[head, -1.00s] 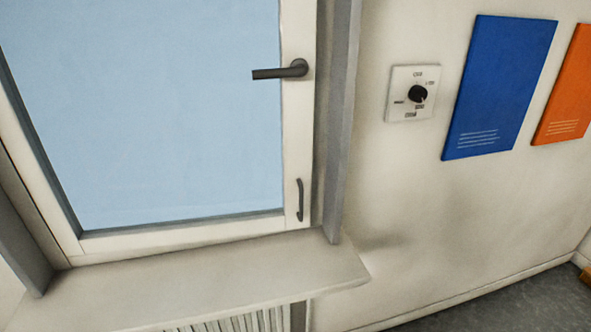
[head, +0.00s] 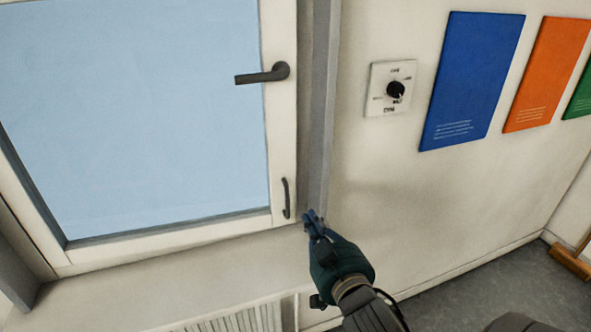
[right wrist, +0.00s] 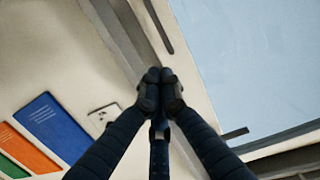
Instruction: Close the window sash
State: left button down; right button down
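The window sash (head: 284,125) has a white frame around a pale blue pane and fills the left of the head view. It stands in or close to its frame; I cannot tell whether a gap is left. Its dark lever handle (head: 265,74) points left, horizontally. A small dark pull handle (head: 286,198) is upright at its lower right. My right gripper (head: 311,218) is just right of and below the pull handle in the picture. In the right wrist view its fingertips (right wrist: 160,76) meet with nothing between them, and the sash (right wrist: 199,65) lies beyond. My left gripper is not in view.
The sill (head: 130,278) juts out below the window, above a radiator (head: 235,319). A dial plate (head: 378,100) and blue (head: 470,80), orange (head: 545,75) and green posters are on the right wall. A broom (head: 570,263) is at the far right. Floor is open at lower right.

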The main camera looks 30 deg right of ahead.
notch_tip(320, 180, up, 4)
jog(key=t, duration=0.1)
send_near(293, 165)
jog(key=x, duration=0.6)
jog(key=shift+w+a, duration=0.1)
jog(key=shift+w+f+p, duration=0.15)
jog(key=shift+w+p, duration=0.15)
jog(key=shift+w, duration=0.15)
